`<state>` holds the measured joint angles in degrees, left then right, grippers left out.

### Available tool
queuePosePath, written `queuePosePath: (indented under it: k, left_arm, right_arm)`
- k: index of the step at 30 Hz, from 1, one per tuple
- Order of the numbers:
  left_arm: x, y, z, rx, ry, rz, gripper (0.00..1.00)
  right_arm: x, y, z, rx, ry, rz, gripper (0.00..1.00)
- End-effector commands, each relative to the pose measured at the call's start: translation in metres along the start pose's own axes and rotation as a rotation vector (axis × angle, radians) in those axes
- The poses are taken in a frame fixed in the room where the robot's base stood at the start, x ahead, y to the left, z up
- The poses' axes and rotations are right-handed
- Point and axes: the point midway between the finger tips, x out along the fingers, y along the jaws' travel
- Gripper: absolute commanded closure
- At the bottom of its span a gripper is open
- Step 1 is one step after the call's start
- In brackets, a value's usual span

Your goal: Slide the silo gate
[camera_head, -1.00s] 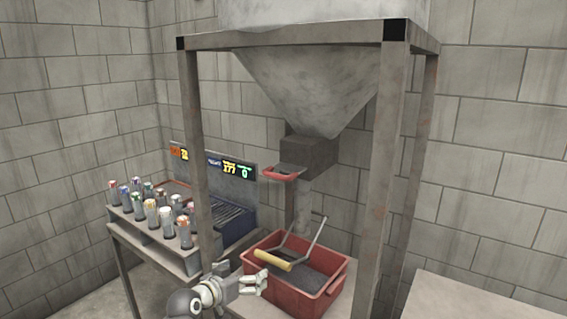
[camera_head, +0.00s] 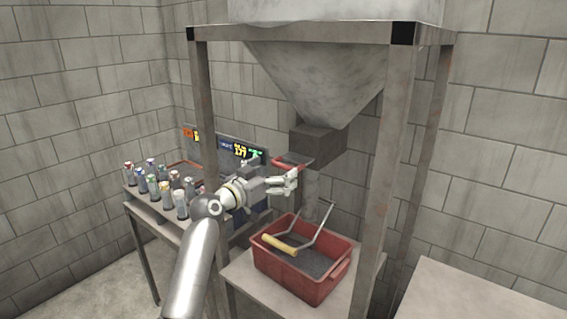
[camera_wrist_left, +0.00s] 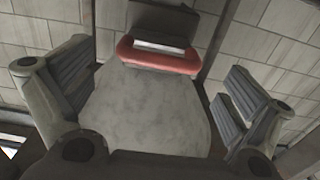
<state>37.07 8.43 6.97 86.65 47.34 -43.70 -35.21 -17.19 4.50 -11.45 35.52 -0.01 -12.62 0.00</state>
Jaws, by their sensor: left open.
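The silo gate's red handle (camera_head: 291,163) sticks out to the left of the dark gate box (camera_head: 318,145) under the grey hopper (camera_head: 315,85). The handle also shows in the left wrist view (camera_wrist_left: 158,57), at the upper middle, in front of the dark box (camera_wrist_left: 163,20). My left gripper (camera_head: 291,182) is open and empty, just below the handle and overlapping its lower part in the head view. In the left wrist view its fingers (camera_wrist_left: 152,95) are spread wide on either side of the handle; contact cannot be told. My right gripper is out of view.
Metal frame legs (camera_head: 380,180) surround the hopper.

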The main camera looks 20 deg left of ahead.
Motion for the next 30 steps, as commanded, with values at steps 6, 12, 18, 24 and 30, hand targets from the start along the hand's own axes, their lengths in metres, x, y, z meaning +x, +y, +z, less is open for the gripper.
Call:
queuePosePath:
  k: [6, 12, 18, 24, 30]
  left_arm:
    - [0.025, 0.001, -0.001, -0.003, -0.001, 0.002, 0.0]
    - [0.036, 0.001, 0.0, 0.0, -0.001, 0.001, 0.0]
    - [0.039, 0.001, 0.001, 0.0, -0.001, 0.001, 0.0]
    - [0.038, 0.001, 0.001, 0.0, -0.001, 0.001, 0.06]
    - [0.038, 0.001, 0.001, 0.0, -0.001, 0.001, 0.32]
  right_arm:
    - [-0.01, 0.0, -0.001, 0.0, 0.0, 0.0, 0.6]
    - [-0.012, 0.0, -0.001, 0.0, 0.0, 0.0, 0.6]
    - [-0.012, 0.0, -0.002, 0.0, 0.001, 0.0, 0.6]
    - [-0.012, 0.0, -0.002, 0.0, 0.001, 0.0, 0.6]
    - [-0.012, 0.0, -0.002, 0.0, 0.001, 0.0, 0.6]
